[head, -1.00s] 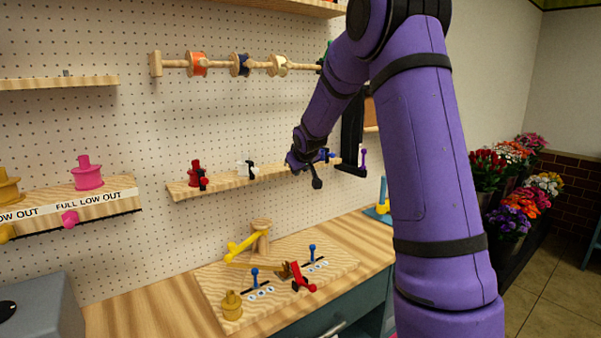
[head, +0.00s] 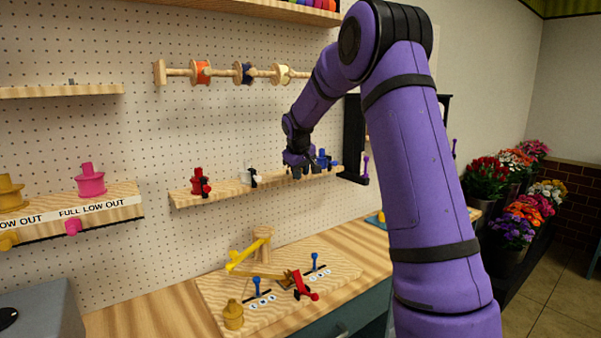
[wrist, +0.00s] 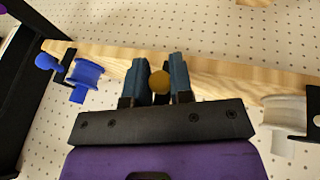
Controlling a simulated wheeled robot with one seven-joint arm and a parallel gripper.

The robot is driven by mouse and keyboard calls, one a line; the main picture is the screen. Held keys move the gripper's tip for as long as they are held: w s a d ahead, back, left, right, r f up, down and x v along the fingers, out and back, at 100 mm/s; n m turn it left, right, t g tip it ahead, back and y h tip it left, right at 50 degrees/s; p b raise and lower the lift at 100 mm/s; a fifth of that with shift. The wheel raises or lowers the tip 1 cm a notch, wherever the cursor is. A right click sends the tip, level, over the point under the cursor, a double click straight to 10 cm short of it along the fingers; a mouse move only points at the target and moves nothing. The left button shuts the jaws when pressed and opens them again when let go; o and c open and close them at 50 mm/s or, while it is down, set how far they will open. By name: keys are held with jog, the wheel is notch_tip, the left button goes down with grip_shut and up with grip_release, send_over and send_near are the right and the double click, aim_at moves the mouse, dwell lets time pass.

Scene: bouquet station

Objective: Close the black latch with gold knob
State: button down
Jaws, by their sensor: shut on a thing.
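In the wrist view, the gold knob (wrist: 160,81) of the black latch sits between the two fingers of my gripper (wrist: 158,72). My gripper is shut on the latch. The latch's dark body is mostly hidden by the fingers, so I cannot tell its angle. In the head view, my gripper (head: 297,173) is at the right part of the wooden wall shelf (head: 225,190), between the white latch and the blue latch. The gold knob cannot be made out there.
A blue latch (wrist: 84,73) and a white latch (wrist: 285,115) flank my gripper on the same shelf. A red latch (head: 198,183) stands farther left. A black frame (head: 352,140) rises at the shelf's right end. A wooden board with levers (head: 250,315) lies on the counter below.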

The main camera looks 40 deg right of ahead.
jog(key=c, duration=1)
grip_release()
jog(key=shift+w, duration=0.1)
jog(key=v, duration=1.1)
jog(key=shift+f, duration=0.1)
